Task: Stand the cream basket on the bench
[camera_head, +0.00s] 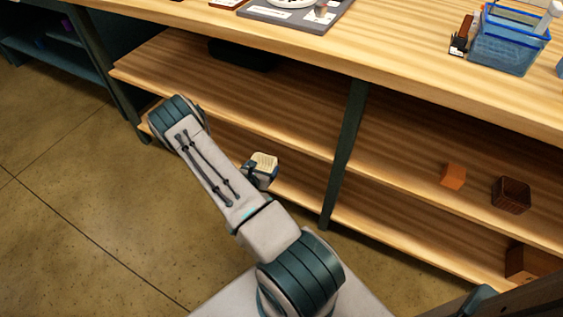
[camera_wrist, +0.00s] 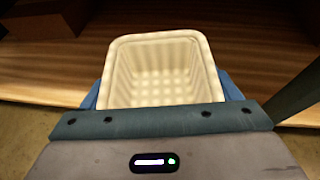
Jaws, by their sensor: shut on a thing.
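The cream basket (camera_wrist: 158,72) is a small square tapered container with ribbed walls. In the wrist view it sits between the blue fingers of my gripper (camera_wrist: 165,95), which is shut on it. I look into its open top, and it is empty. In the head view the basket (camera_head: 264,161) shows just past my arm, in front of the lower shelves and below the bench top. My gripper (camera_head: 257,177) is partly hidden there by my wrist. The bench (camera_head: 400,65) has a light wooden top running across the upper part of the head view.
A blue wire basket (camera_head: 510,42) and a grey tray (camera_head: 290,15) stand on the bench top, with clear wood between them. An orange block (camera_head: 453,175) and a brown basket (camera_head: 511,194) sit on a shelf at right. A dark green post (camera_head: 345,150) divides the shelves.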

